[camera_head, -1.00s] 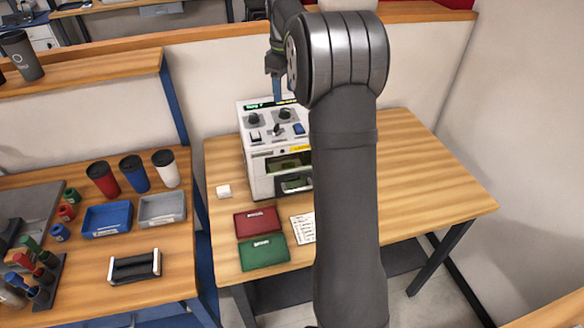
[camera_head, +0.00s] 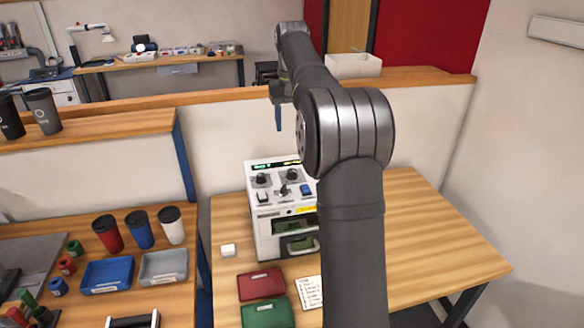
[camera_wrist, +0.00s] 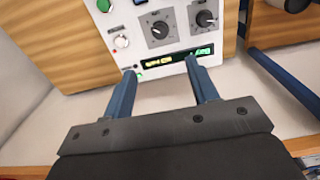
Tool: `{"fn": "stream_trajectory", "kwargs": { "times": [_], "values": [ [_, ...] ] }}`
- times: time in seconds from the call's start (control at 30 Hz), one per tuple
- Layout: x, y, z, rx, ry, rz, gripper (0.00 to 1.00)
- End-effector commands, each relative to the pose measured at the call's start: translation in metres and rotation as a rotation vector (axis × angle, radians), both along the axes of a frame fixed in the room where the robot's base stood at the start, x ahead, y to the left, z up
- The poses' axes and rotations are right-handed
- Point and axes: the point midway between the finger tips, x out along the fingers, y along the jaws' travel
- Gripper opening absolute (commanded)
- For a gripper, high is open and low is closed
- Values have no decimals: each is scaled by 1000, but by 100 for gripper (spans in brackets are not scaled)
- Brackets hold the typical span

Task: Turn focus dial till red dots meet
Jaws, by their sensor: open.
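The white laser marker (camera_head: 267,225) stands on the wooden table, with a control panel on its top. The panel carries two dark dials: a left dial (camera_head: 262,180) and a right one. In the wrist view they appear as one dial (camera_wrist: 159,28) and another dial (camera_wrist: 205,18), seen from the opposite side. Their labels are unreadable, so I cannot tell which is the focus dial. A lit display (camera_wrist: 180,60) lies nearest my fingers. My gripper (camera_wrist: 161,70) is open and empty, its blue fingers apart; in the head view it hangs above and behind the panel. No red dots are discernible.
My arm hides the machine's right side. The table's right part is clear.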

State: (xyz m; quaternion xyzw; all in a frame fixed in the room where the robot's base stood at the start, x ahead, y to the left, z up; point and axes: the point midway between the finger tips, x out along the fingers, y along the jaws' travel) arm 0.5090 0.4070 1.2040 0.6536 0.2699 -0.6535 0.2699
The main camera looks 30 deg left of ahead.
Motion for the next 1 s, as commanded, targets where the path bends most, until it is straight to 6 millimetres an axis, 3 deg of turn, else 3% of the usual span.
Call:
{"fn": "stream_trajectory", "kwargs": {
  "times": [0.4, 0.6, 0.8, 1.0],
  "values": [
    [-1, -1, -93, -2, 2, 2, 54],
    [0, 0, -128, -2, 2, 2, 54],
    [0, 0, -146, 0, 0, 2, 54],
    [0, 0, -149, 0, 0, 2, 54]
  ]
}}
